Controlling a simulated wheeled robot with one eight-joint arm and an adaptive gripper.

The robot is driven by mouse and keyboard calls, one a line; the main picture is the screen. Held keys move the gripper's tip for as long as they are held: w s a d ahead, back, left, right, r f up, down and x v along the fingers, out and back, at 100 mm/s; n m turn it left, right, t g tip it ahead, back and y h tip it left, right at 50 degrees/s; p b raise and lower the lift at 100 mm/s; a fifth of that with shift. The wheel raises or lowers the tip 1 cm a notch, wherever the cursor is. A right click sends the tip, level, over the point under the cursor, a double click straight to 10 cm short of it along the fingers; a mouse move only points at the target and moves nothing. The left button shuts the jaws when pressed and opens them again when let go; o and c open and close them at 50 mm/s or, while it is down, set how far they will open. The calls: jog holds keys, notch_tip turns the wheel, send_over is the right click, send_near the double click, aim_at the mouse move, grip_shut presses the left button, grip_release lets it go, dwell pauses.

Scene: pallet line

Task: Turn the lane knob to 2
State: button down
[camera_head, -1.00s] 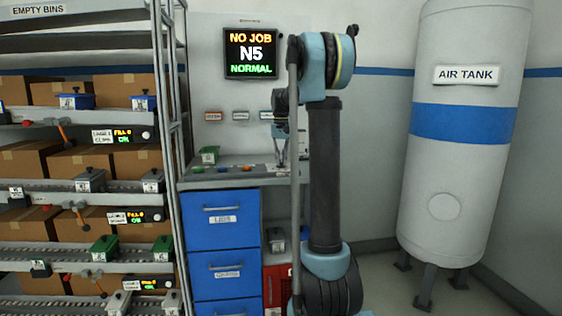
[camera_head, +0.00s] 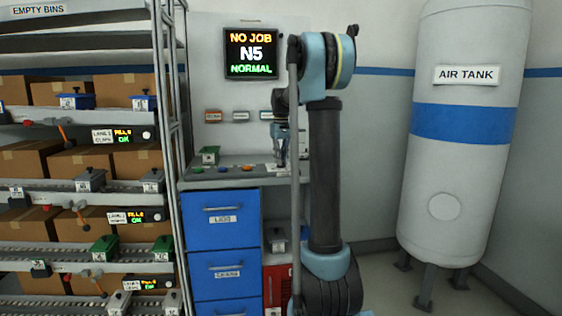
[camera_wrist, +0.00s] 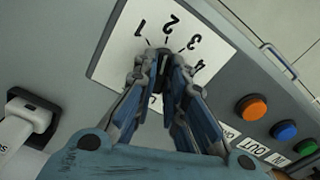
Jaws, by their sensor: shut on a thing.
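The lane knob (camera_wrist: 164,56) is a small dark knob on a white dial plate (camera_wrist: 118,58) in the wrist view. The numbers 1, 2, 3 and 4 run around its far side, with short tick lines. My gripper (camera_wrist: 166,66) is shut on the knob, with one finger on each side. The fingers cover most of the knob, so I cannot tell which number it points to. In the head view my gripper (camera_head: 281,160) reaches down to the right end of the grey console (camera_head: 215,178); the knob is hidden there.
Orange (camera_wrist: 251,107), blue (camera_wrist: 284,130) and green buttons sit right of the dial in the wrist view. A screen (camera_head: 251,53) reads NO JOB, N5, NORMAL. A shelf rack (camera_head: 170,120) stands left of the console.

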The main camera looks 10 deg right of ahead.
jog(key=c, duration=1.6)
grip_release()
jog(key=shift+c, duration=0.2)
jog(key=shift+r, duration=0.1)
notch_tip(320, 180, up, 12)
